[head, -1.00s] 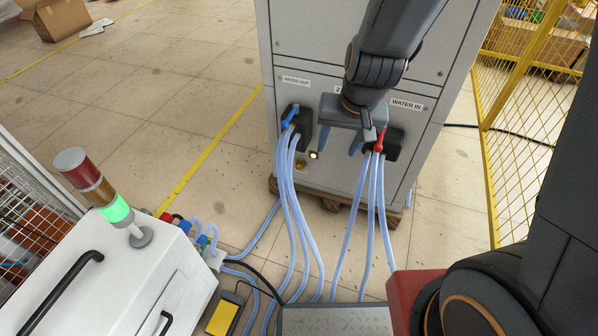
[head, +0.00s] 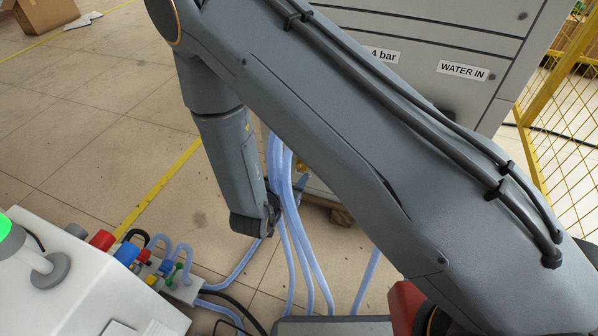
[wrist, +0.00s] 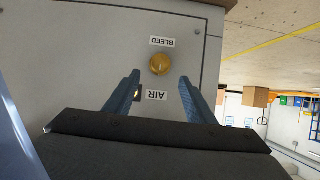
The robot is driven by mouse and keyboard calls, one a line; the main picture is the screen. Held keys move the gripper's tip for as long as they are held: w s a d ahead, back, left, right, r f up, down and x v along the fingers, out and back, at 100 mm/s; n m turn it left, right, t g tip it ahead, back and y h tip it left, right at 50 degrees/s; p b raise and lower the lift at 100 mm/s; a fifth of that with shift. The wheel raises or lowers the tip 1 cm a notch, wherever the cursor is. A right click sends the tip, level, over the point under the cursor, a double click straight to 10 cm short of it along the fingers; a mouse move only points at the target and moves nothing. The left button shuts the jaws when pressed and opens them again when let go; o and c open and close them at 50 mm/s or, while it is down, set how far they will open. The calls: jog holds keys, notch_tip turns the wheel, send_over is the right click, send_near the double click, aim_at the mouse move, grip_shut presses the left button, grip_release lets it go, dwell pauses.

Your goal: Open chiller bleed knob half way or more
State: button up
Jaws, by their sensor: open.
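In the wrist view, the round brass-yellow bleed knob (wrist: 160,64) sits on the grey chiller panel (wrist: 75,50). An upside-down BLEED label (wrist: 162,42) is next to it. My gripper (wrist: 159,82) is open, with its two blue fingers pointing at the panel. The knob appears between the fingertips and slightly past them; I see no contact. An upside-down AIR label (wrist: 156,95) and a small light fitting show between the fingers.
In the head view, pale blue hoses (head: 285,225) run down close to my wrist. A white machine (head: 75,285) with coloured fittings stands at the lower left. A yellow mesh fence (head: 565,150) stands at the right. Open tiled floor (head: 90,140) lies to the left.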

aim_at(301, 168)
jog(key=shift+t, duration=0.3)
jog(key=b+x, duration=0.1)
jog(key=x, duration=0.1)
jog(key=f+b+x, duration=0.1)
jog(key=x, duration=0.2)
jog(key=b+x, duration=0.1)
jog(key=x, duration=0.2)
jog(key=shift+s+f+b, duration=0.1)
jog(key=shift+f+b, duration=0.1)
jog(key=shift+b, duration=0.1)
jog(key=c, duration=0.9)
